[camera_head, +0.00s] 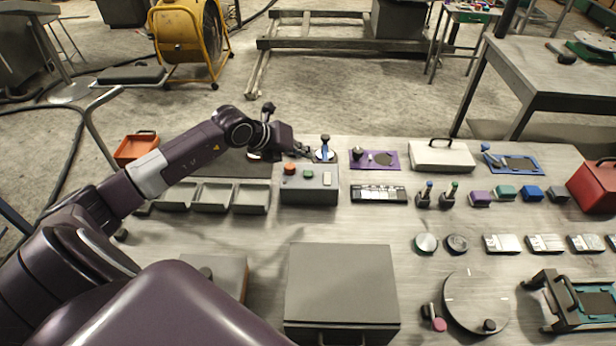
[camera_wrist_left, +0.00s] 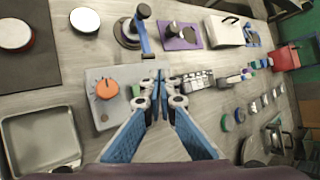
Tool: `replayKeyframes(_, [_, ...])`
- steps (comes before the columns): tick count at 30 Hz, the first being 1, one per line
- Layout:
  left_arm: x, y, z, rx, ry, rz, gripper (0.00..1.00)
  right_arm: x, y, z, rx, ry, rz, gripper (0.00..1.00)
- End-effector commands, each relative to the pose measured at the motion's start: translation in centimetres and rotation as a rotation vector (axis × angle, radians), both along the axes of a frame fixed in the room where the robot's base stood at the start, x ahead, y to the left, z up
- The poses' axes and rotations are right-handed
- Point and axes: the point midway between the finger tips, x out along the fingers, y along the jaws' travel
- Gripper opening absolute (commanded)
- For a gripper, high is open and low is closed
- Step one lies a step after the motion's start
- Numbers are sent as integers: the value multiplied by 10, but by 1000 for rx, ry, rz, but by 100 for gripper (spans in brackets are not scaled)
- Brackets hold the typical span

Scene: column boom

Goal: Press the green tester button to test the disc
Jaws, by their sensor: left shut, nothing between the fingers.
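The grey tester box (camera_head: 322,196) stands near the middle of the table, with an orange knob (camera_head: 290,168) and a green button (camera_head: 308,174) on top. My left gripper (camera_head: 308,153) is shut and empty, just behind and above the box in the head view. Its closed fingertips (camera_wrist_left: 160,78) show in the wrist view. Which disc is meant, I cannot tell. My right gripper is not in view.
A blue-handled press (camera_head: 325,152) stands right behind the box. Grey trays (camera_head: 213,197) lie left, a purple mat (camera_head: 388,160) and a black-and-white strip (camera_head: 378,194) right. A large grey box (camera_head: 341,285) stands in front. Several round discs (camera_head: 426,243) lie to the right.

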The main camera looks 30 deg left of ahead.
Motion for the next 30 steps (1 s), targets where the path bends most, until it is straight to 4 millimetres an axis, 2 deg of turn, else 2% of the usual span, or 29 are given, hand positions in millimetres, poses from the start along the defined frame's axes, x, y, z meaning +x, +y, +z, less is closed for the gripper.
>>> replayKeyframes(1, [0,0,-14,-1,1,0,0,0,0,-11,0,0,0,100])
replayKeyframes(3, [0,0,-24,-1,0,1,0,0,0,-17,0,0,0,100])
replayKeyframes(9, [0,0,-41,-1,-1,1,0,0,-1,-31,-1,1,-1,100])
replayKeyframes(30, [0,0,-42,0,-1,0,0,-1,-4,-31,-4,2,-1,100])
